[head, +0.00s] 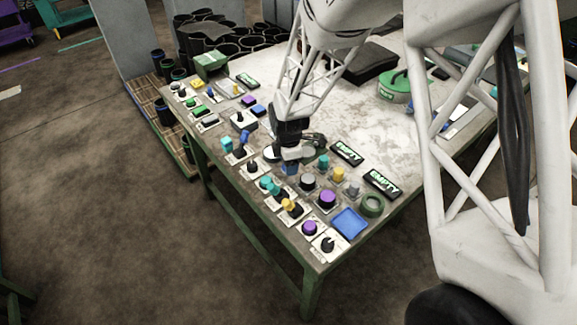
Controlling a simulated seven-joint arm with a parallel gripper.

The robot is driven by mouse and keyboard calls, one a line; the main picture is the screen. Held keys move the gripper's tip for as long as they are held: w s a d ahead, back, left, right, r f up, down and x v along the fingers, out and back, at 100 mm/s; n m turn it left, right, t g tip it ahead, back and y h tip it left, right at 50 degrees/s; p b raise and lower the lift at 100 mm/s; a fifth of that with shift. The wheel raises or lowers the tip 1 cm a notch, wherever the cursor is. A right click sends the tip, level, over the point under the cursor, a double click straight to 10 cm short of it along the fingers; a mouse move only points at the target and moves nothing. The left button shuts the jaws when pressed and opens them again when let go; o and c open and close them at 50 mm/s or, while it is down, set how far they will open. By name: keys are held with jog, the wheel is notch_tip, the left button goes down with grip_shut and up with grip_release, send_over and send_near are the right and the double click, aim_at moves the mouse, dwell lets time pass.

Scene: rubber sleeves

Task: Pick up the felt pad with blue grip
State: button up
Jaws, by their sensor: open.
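My gripper (291,155) is open, low over the near half of the table. A small blue piece (289,169) shows just below its fingers, partly hidden by them; I cannot tell whether it is the felt pad's blue grip or whether the fingers touch it. Another small blue upright grip (244,138) stands to the left on a pale base, beside a teal one (227,144). A low dark-blue block (258,110) lies farther back. The pieces are too small to tell which base is felt.
Several knobs and small parts crowd the table's left and near edges, including a purple knob (327,198), a blue tray (349,223) and a green ring (372,205). The table's middle (370,115) is mostly clear.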

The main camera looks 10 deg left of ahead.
jog(key=shift+f, duration=0.5)
jog(key=c, duration=0.7)
jog(key=shift+r, duration=0.1)
jog(key=shift+c, duration=0.2)
jog(key=shift+r, duration=4.95)
jog(key=o, duration=0.3)
jog(key=shift+c, duration=0.8)
